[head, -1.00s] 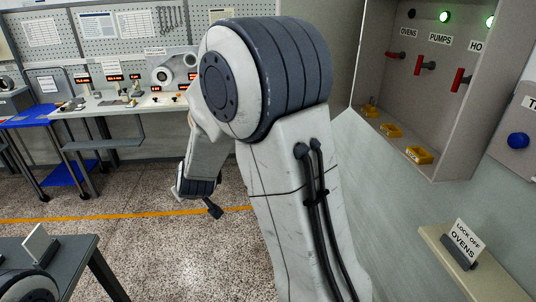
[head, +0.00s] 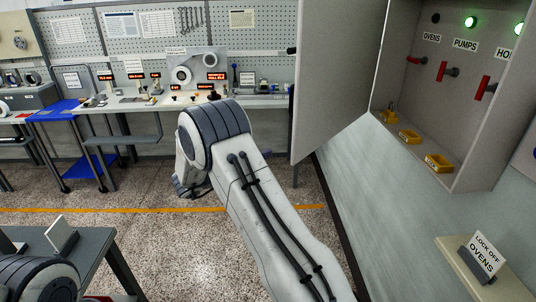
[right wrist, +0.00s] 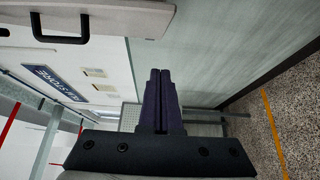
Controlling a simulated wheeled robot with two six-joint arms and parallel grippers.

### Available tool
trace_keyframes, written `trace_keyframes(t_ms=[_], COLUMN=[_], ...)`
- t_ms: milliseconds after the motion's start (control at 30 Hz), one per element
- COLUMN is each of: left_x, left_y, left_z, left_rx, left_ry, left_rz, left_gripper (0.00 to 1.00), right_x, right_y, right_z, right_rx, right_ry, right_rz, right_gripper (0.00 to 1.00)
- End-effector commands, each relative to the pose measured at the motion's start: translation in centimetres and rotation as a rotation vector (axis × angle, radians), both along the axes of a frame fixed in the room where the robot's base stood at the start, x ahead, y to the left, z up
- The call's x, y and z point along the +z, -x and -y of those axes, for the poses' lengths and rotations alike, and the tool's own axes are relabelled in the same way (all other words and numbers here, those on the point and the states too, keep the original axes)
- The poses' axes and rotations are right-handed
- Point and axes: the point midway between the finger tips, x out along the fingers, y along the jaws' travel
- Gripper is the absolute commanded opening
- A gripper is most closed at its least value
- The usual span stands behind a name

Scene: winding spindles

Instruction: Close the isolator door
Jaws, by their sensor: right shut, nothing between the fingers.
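The isolator door (head: 335,80) is a grey panel standing wide open at the left side of the isolator cabinet (head: 478,165). A dark piece, perhaps its handle (head: 291,50), sticks out at its far edge. In the right wrist view a pale panel (right wrist: 110,18) with a black bar handle (right wrist: 60,38) shows at the top left. My right gripper (right wrist: 160,72) is shut and empty, apart from that panel. In the head view my right arm mostly hides it, below and left of the door. My left gripper is out of view.
The cabinet holds red levers (head: 441,70), two lit green lamps, one dark lamp and yellow trays (head: 410,136). A "LOCK OFF OVENS" card (head: 484,255) stands on a shelf at the right. A workbench (head: 150,103) lines the back wall. Speckled floor lies free between.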

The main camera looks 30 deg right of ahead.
Motion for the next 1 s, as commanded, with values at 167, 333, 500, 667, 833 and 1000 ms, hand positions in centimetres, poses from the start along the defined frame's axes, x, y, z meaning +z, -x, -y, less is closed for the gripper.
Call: trace_keyframes(t_ms=[167,333,500,667,833,1000], left_x=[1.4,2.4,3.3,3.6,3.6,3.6], left_y=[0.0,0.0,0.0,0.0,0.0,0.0], left_z=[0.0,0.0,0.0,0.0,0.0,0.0], left_rx=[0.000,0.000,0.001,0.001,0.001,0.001], left_ry=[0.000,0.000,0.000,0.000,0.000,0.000], left_rz=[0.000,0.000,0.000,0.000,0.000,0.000], left_gripper=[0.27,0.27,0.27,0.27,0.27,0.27], right_x=[0.3,0.3,0.3,0.1,0.0,0.0], right_y=[0.1,0.1,2.4,3.6,3.9,3.8], right_z=[4.1,7.6,8.2,8.5,8.5,8.5], right_rx=[-0.005,-0.003,0.001,0.002,0.002,0.003], right_ry=[0.000,-0.001,-0.001,-0.001,-0.001,-0.001], right_rz=[-0.001,0.000,-0.002,0.000,0.003,0.003], right_gripper=[0.00,0.00,0.00,0.00,0.00,0.00])
